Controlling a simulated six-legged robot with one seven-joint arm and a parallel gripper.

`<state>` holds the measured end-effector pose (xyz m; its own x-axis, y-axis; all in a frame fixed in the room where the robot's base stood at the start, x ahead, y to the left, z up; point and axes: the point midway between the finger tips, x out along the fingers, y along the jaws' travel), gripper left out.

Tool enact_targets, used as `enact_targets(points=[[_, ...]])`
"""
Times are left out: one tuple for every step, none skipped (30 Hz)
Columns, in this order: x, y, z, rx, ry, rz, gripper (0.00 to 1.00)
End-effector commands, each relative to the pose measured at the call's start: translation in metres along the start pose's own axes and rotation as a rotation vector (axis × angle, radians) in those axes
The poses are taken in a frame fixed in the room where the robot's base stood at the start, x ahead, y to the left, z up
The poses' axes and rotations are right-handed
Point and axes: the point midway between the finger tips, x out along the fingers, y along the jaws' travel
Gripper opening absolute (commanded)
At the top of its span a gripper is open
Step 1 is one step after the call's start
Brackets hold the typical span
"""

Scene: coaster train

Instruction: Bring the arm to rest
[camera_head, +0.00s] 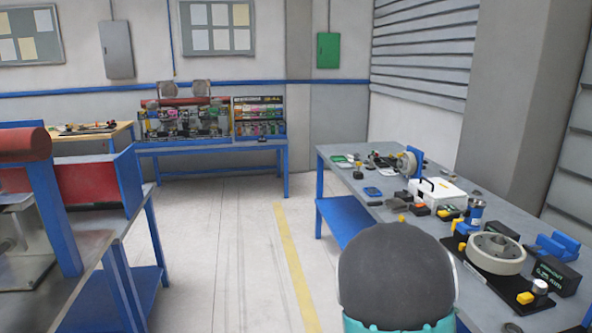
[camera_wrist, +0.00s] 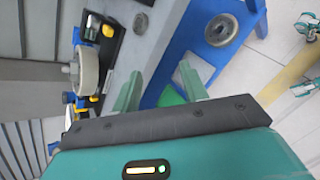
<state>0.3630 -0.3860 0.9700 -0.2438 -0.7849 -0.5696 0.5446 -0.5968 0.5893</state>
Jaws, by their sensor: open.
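My gripper (camera_wrist: 160,88) shows in the wrist view with its two green fingers apart and nothing held between them. Past the fingertips are a grey workbench top and a blue lower shelf. In the head view, a dark rounded part of my arm with a teal band stands at the bottom centre, in front of the right workbench (camera_head: 345,172). My fingers cannot be made out in the head view.
The right bench carries a grey wheel hub (camera_head: 496,253), a white box (camera_head: 437,192) and small parts. A blue-framed bench (camera_head: 152,222) stands at left, another table (camera_head: 212,147) at the back. The floor (camera_head: 232,245) between them is clear. A grey disc (camera_wrist: 221,30) lies on the blue shelf (camera_wrist: 205,52).

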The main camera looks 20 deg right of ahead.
Motion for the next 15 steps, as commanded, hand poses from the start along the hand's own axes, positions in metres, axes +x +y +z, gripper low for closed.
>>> enact_targets(points=[[-0.020, -0.006, 0.000, 0.059, 0.055, -0.032, 0.44], [-0.030, -0.011, 0.000, 0.091, 0.084, -0.054, 0.44], [-0.045, -0.016, -0.001, 0.133, 0.124, -0.082, 0.44], [-0.055, -0.021, -0.001, 0.164, 0.153, -0.104, 0.44], [-0.067, -0.026, -0.001, 0.192, 0.182, -0.126, 0.44], [-0.081, -0.032, 0.000, 0.229, 0.221, -0.154, 0.44], [-0.093, -0.036, 0.000, 0.254, 0.250, -0.176, 0.44], [-0.104, -0.041, 0.001, 0.280, 0.280, -0.198, 0.44], [-0.120, -0.047, 0.002, 0.314, 0.319, -0.227, 0.44], [-0.131, -0.052, 0.003, 0.338, 0.348, -0.249, 0.44], [-0.143, -0.057, 0.004, 0.361, 0.378, -0.271, 0.44], [-0.158, -0.064, 0.006, 0.388, 0.416, -0.299, 0.44], [-0.170, -0.069, 0.008, 0.409, 0.445, -0.321, 0.44], [-0.182, -0.074, 0.010, 0.427, 0.474, -0.342, 0.44], [-0.197, -0.081, 0.013, 0.453, 0.513, -0.372, 0.44]])
